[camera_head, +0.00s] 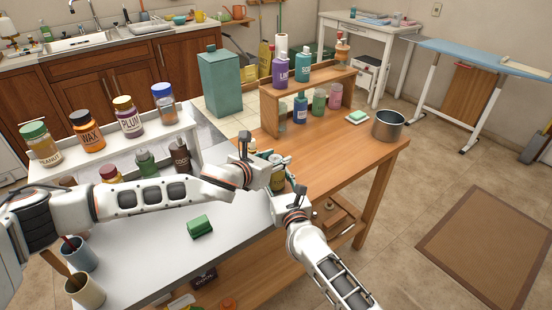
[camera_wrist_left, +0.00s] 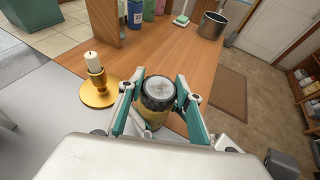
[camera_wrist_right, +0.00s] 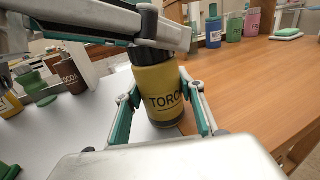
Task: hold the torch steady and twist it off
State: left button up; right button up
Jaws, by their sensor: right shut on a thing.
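The torch is a yellow jar (camera_wrist_right: 160,88) with a black lid, its label partly showing in the right wrist view. It stands upright near the seam between the grey counter and the wooden table. My right gripper (camera_wrist_right: 158,100) is shut on the jar's body, a finger on each side. My left gripper (camera_wrist_left: 159,82) is above, with its fingers open on either side of the black lid (camera_wrist_left: 158,92). In the head view the left gripper (camera_head: 272,160) and the right gripper (camera_head: 284,190) hide much of the jar (camera_head: 277,180).
A brass candlestick (camera_wrist_left: 98,88) stands close beside my left gripper. A wooden shelf (camera_head: 310,92) with bottles, a sponge (camera_head: 357,117) and a metal pot (camera_head: 388,125) are farther back. A green block (camera_head: 200,226) lies on the grey counter. Bare wood lies right of the jar.

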pick_arm(q)
jog(key=shift+w+m+g+h, duration=0.1)
jog(key=shift+m+g+h, duration=0.4)
jog(key=shift+m+h, duration=0.15)
jog(key=shift+m+g+h, duration=1.55)
jog(key=shift+m+g, duration=0.15)
jog(key=shift+m, duration=0.35)
jog(key=o, duration=1.1)
